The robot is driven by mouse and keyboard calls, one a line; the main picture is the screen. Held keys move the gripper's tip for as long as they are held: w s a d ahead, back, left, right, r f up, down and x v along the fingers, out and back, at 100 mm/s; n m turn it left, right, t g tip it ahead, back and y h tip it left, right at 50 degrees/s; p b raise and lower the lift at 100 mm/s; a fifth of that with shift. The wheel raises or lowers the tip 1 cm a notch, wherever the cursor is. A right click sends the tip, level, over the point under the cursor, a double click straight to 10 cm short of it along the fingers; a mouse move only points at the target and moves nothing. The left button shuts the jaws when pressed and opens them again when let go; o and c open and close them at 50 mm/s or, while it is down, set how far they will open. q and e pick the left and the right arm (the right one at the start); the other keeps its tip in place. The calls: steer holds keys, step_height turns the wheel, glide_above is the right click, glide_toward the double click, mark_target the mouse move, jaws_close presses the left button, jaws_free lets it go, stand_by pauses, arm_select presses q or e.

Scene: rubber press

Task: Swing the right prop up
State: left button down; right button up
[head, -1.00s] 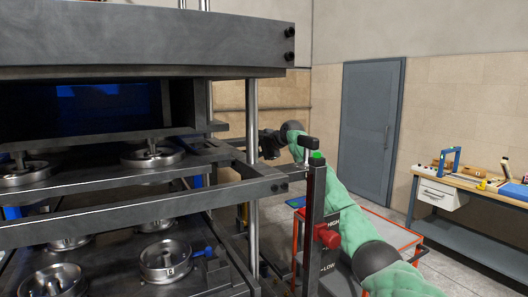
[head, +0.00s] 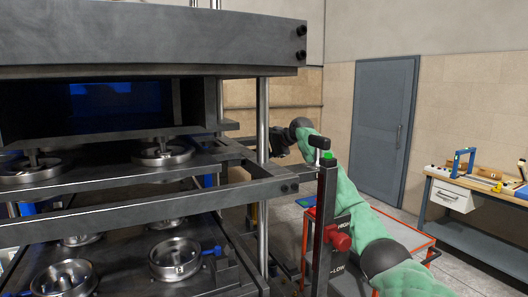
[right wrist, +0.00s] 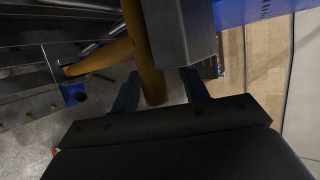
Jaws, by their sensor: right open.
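An ochre-yellow bar (right wrist: 144,50), which looks like the prop, comes down from the top edge in the right wrist view. Its rounded lower end lies between the two blue fingers of my right gripper (right wrist: 160,88). The fingers are apart on either side of it, and I see no grip on it; whether either touches is unclear. In the head view my right gripper (head: 280,142) is beside the press's bright steel post (head: 263,115), partly hidden by the frame. The prop cannot be made out clearly there. My left gripper is out of view.
A grey block (right wrist: 180,35) hangs close beside the bar. A second ochre bar (right wrist: 98,58) slants off to the left. The press's side rail (head: 240,193) and the dark HIGH/LOW lever post (head: 325,220) stand near my right arm. A red cart (head: 415,240) is behind.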

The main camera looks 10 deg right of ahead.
steer(key=shift+s+d+r+b, duration=0.15)
steer(key=shift+s+d+b, duration=0.3)
steer(key=shift+b, duration=0.1)
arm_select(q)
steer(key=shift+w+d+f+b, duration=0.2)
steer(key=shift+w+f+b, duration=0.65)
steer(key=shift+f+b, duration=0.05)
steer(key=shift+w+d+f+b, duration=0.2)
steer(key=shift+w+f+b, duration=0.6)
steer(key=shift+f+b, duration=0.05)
arm_select(e)
steer(key=v, duration=0.6)
steer(key=shift+r, duration=0.2)
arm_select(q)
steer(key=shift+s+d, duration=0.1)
arm_select(e)
steer(key=shift+w, duration=0.1)
